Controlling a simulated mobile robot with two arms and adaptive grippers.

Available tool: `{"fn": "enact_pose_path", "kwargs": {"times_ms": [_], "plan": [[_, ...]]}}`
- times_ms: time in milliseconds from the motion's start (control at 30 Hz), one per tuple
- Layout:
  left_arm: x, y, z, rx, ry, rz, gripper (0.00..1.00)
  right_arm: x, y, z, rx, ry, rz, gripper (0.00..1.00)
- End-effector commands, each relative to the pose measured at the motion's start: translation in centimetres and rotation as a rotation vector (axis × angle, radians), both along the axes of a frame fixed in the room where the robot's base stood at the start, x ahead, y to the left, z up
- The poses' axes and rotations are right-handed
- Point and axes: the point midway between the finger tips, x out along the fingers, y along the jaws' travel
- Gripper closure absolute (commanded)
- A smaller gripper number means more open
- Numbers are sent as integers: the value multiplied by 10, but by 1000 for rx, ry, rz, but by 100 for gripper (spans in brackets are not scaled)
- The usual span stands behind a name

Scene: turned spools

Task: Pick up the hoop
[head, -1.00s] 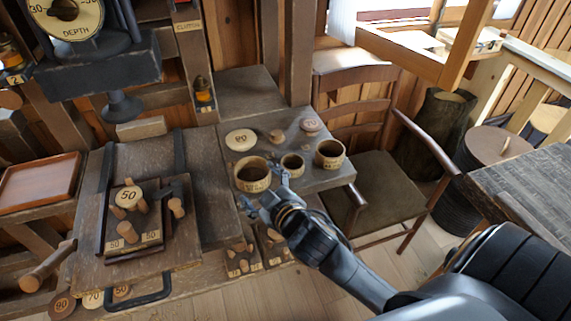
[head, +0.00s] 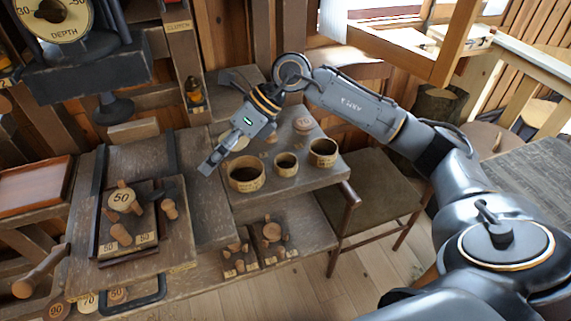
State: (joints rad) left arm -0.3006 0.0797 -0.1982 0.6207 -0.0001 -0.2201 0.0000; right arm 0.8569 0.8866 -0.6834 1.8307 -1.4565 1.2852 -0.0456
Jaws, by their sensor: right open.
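Three hoop-like wooden rings with dark open middles stand in a row on the wooden bench: a left hoop (head: 246,179), a smaller middle hoop (head: 286,168) and a right hoop (head: 322,158). I cannot tell which one the task names. My right gripper (head: 209,165) is open and points down and left, up and to the left of the left hoop. No hoop is seen between its fingers. The right arm reaches over the bench from the right and partly hides the discs behind the hoops. My left gripper is not in view.
A board (head: 186,255) with a disc marked 50 and several pegs lies left of the gripper. A lower shelf with pegged pieces (head: 271,232) is in front of the hoops. A chair (head: 372,187) stands right of the bench. A depth gauge hangs at top left.

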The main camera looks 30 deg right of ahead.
Motion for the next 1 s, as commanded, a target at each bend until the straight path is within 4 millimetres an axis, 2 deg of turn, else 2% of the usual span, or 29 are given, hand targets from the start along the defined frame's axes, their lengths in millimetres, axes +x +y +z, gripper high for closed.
{"fn": "enact_pose_path", "kwargs": {"times_ms": [33,100,200,300,333,467,800,1000], "plan": [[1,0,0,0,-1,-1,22,7,-39,0,-149,-2,-19,18],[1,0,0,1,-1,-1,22,10,-88,0,-327,21,-50,18],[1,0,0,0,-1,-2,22,7,-145,7,-515,65,-100,18],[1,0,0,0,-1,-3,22,2,-180,15,-625,104,-139,18],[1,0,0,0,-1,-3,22,1,-186,16,-646,112,-147,18],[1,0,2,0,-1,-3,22,-1,-197,11,-681,132,-159,18],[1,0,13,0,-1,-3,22,6,-190,-51,-678,132,-156,18],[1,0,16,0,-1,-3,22,8,-188,-66,-677,127,-158,18]]}}
